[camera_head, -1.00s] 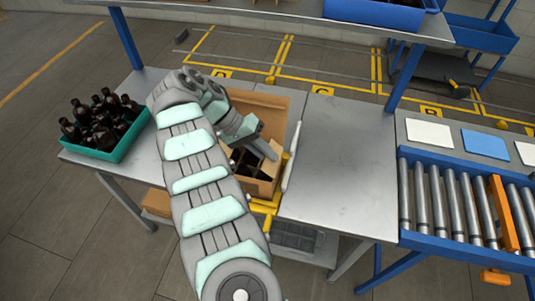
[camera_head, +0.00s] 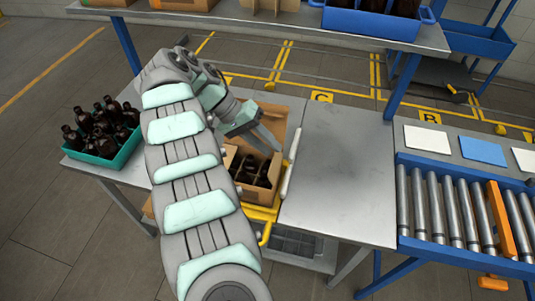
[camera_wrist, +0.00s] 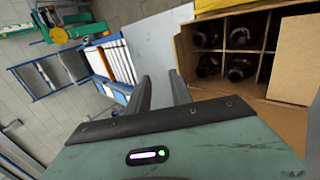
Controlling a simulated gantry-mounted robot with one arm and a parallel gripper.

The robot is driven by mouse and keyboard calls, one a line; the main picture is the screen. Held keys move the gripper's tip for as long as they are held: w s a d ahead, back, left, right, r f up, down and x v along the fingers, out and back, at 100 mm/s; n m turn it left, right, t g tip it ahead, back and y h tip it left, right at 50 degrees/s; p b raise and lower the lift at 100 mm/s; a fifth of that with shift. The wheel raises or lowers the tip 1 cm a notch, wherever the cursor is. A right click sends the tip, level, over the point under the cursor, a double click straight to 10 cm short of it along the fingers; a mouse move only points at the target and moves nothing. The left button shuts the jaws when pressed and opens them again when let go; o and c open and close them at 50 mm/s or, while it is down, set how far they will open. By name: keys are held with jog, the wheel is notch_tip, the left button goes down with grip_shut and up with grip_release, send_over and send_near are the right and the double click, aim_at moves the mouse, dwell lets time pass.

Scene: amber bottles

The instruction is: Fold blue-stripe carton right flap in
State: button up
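The open carton (camera_head: 262,199) stands on the grey table, with dark bottles in its divided cells. A tan flap (camera_head: 281,117) stands up at its far side. In the wrist view the carton (camera_wrist: 194,55) is at the upper right, and a tan panel (camera_wrist: 265,115) spreads along its near side. No blue stripe is visible, and I cannot tell the right flap's exact position. My gripper (camera_head: 275,146) is above the carton's far right part. In the wrist view my gripper (camera_wrist: 160,78) has its two fingers apart with nothing between them.
A teal crate (camera_head: 137,142) of dark bottles stands left. A white bar (camera_head: 291,165) lies along the carton's right side, and a yellow holder (camera_head: 262,214) is in front. The table right of it (camera_head: 340,180) is clear, then comes a roller conveyor (camera_head: 450,205).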

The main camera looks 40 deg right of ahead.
notch_tip(320, 180, up, 13)
jog(key=p, duration=0.9)
jog(key=shift+f, duration=0.2)
